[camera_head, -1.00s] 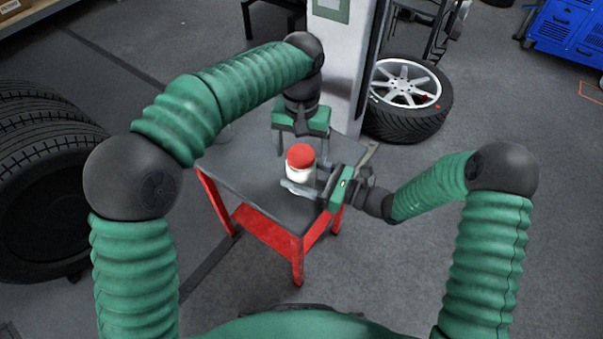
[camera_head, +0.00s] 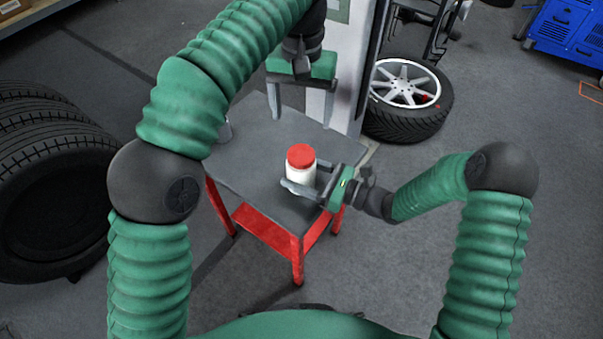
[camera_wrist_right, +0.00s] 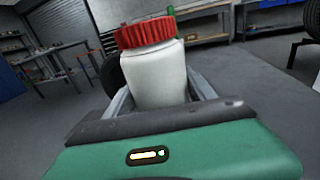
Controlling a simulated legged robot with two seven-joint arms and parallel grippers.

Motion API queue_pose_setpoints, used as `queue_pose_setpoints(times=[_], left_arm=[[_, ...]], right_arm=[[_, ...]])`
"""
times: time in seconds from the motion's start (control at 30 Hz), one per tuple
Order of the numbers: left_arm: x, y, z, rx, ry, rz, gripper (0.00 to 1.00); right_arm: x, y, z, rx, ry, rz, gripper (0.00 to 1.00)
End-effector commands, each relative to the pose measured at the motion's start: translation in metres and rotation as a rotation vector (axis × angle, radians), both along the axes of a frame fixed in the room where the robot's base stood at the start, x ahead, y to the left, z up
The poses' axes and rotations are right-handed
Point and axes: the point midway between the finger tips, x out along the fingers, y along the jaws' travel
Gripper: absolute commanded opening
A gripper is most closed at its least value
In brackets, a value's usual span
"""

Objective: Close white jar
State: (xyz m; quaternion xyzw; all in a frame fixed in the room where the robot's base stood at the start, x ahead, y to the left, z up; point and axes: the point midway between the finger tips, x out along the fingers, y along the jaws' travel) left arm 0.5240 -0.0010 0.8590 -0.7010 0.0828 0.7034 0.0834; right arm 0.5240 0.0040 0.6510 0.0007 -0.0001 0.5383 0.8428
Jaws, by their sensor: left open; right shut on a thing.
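The white jar (camera_head: 301,174) stands upright over the table top, with a red lid (camera_head: 301,155) on its mouth. My right gripper (camera_head: 303,190) is shut around the jar's body from the right. In the right wrist view, the white jar (camera_wrist_right: 157,75) sits between the two fingers, and the ribbed red lid (camera_wrist_right: 146,32) rests on top; I cannot tell how tightly it is seated. My left gripper (camera_head: 301,112) is open and empty, fingers pointing down, above and behind the jar and apart from the lid.
The small table (camera_head: 245,155) has a grey top and red legs, with free room left of the jar. A grey-white post (camera_head: 345,70) stands behind it. A wheel (camera_head: 405,100) lies behind right, and stacked tyres (camera_head: 50,190) stand at the left. A small grey object (camera_head: 224,131) is at the table's left edge.

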Motion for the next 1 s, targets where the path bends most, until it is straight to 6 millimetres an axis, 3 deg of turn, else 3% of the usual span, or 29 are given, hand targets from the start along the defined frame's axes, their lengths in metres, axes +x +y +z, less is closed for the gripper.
queue_pose_setpoints(times=[0.07, 0.1, 0.27, 0.67, 1.0], left_arm=[[0.0, 0.0, 0.0, 0.0, 0.0, 0.0, 0.8], [0.0, 0.0, 0.0, 0.0, 0.0, 0.0, 0.8], [0.0, 0.0, 0.0, 0.0, 0.0, 0.0, 0.8], [0.0, 0.0, 0.003, 0.0, -0.001, 0.0, 0.8], [0.0, 0.0, 0.027, 0.0, -0.001, 0.0, 0.8]], right_arm=[[0.0, 0.0, 0.0, 0.0, 0.0, 0.0, 0.0], [0.0, 0.0, 0.0, 0.0, 0.0, 0.0, 0.68], [0.0, 0.0, 0.0, 0.0, 0.0, 0.0, 0.89], [-0.002, -0.007, 0.001, 0.0, 0.001, -0.002, 0.89], [-0.033, -0.075, 0.003, 0.001, 0.003, -0.005, 0.89]])
